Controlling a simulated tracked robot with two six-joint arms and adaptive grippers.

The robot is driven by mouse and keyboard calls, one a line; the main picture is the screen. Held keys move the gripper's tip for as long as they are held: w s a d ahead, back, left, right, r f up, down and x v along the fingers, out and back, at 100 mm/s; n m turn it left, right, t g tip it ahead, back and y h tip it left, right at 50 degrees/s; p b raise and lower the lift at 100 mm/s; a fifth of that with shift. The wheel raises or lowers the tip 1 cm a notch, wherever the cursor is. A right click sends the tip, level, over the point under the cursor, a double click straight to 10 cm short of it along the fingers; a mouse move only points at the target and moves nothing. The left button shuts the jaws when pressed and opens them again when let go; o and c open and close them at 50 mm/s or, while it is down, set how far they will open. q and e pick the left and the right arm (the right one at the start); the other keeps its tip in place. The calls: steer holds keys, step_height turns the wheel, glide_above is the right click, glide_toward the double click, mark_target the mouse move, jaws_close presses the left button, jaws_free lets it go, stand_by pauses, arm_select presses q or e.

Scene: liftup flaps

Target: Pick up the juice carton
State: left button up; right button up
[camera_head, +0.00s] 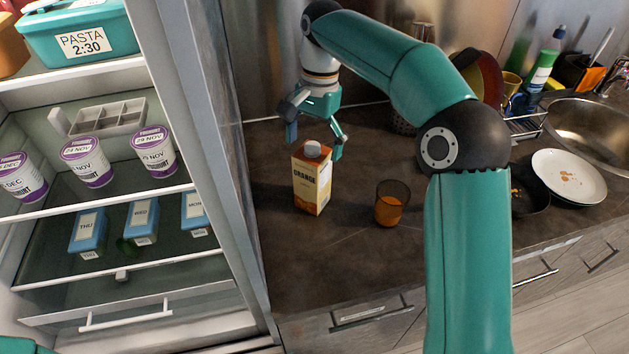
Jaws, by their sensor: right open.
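The juice carton (311,181) stands upright on the dark countertop, orange and cream with a white cap and the word ORANGE on it. My right gripper (313,142) is open just above and behind the carton, with one finger left of the cap and one right of it. The fingers do not appear closed on the carton; whether one touches it cannot be told. My left gripper is not in view; only a bit of teal shows at the bottom left corner.
A glass with orange juice (390,204) stands right of the carton. An open fridge (200,150) with yogurt cups and blue boxes is at the left. A plate (569,178), a dark pan (527,190) and the sink (590,130) are at the right.

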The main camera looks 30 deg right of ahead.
step_height(320, 180, down, 2)
steer(key=shift+s+a+f, duration=0.1)
steer(key=shift+a+f, duration=0.05)
steer(key=shift+f, duration=0.1)
jaws_close()
stand_by(0.4)
